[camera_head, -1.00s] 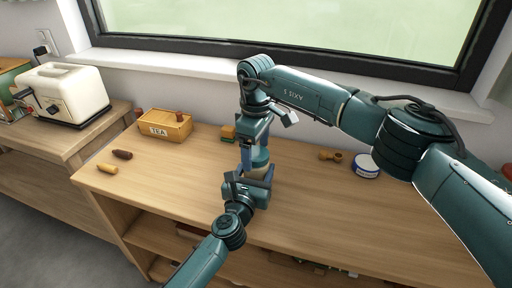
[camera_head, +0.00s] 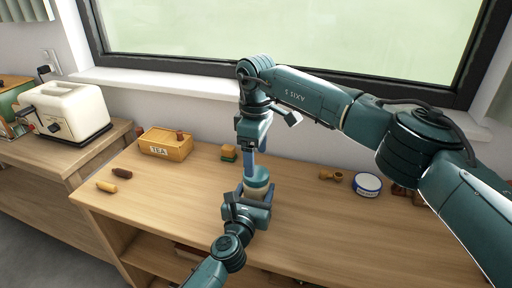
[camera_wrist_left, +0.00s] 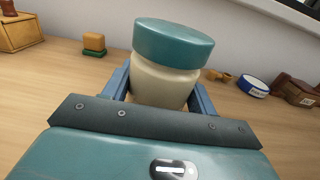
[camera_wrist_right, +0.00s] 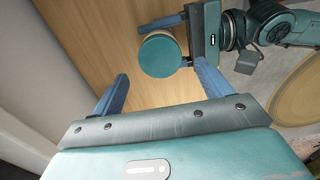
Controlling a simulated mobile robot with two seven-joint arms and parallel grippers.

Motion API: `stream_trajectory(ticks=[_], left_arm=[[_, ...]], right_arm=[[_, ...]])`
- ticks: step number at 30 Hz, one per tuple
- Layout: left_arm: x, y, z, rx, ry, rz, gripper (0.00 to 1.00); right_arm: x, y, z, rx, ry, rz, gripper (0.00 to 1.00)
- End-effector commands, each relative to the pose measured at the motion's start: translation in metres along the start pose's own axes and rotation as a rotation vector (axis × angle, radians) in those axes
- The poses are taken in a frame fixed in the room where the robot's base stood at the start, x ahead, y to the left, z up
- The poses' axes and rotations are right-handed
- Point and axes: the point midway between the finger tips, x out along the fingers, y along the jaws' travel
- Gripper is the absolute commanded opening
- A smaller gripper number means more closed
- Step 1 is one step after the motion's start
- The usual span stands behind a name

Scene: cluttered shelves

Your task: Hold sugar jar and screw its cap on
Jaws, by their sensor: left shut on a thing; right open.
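The sugar jar is cream (camera_wrist_left: 165,88) with a wide teal cap (camera_wrist_left: 174,43) sitting on its top; I cannot tell how tightly. In the head view the cap (camera_head: 257,178) shows above my left gripper (camera_head: 250,209). My left gripper is shut around the jar's body from the near side and holds it upright, with blue fingers on both sides. My right gripper (camera_head: 250,166) points down from above, close to the cap. In the right wrist view my right gripper (camera_wrist_right: 162,80) is open, its fingers apart, with the round cap top (camera_wrist_right: 160,55) beyond them.
On the wooden counter (camera_head: 190,192) stand a TEA box (camera_head: 163,150), a yellow-green block (camera_head: 229,152), a small brown item (camera_head: 331,176), and a white-blue tin (camera_head: 367,185). Two small pegs lie at left. A toaster (camera_head: 65,110) stands on the left counter. The front middle is clear.

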Motion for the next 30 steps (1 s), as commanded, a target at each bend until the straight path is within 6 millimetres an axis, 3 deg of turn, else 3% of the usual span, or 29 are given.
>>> stream_trajectory(ticks=[30], left_arm=[[0.000, 0.000, -0.001, 0.000, 0.001, 0.000, 0.00]], right_arm=[[-0.016, 0.000, 0.000, -2.253, -0.002, 0.000, 0.78]])
